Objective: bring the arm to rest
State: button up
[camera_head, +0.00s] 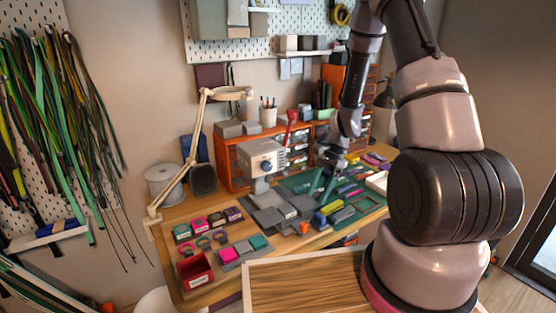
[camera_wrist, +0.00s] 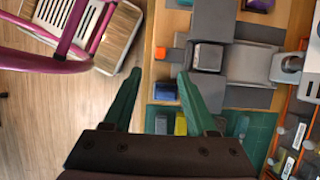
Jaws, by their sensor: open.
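My gripper (camera_wrist: 158,88) shows in the wrist view with its two green fingers spread apart and nothing between them. It hangs above the front edge of the workbench, with wooden floor under its left finger and the bench under its right. In the head view, my arm rises at the right and bends down to my gripper (camera_head: 325,183) over the green mat on the bench. The fingers look small there, and I cannot tell their height above the mat.
The workbench (camera_head: 212,286) carries a grey machine (camera_head: 262,158), a green cutting mat (camera_head: 298,183), a red box (camera_head: 194,271) and several small blocks. A white jointed lamp (camera_head: 197,135) stands at the left. Orange drawers (camera_head: 232,170) stand behind. Cords (camera_head: 50,110) hang on the left wall.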

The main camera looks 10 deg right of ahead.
jog(key=s+r+n+t+h, duration=0.1)
jog(key=s+r+n+t, duration=0.2)
jog(key=r, duration=1.3)
jog(key=s+r+n+t, duration=0.3)
jog(key=r+n, duration=0.1)
jog(key=r, duration=1.2)
jog(key=s+r+n+t+h, duration=0.1)
jog(key=s+r+n+t, duration=0.1)
jog(key=s+r, duration=0.6)
jog(key=shift+s+t, duration=0.4)
jog(key=shift+s, duration=0.65)
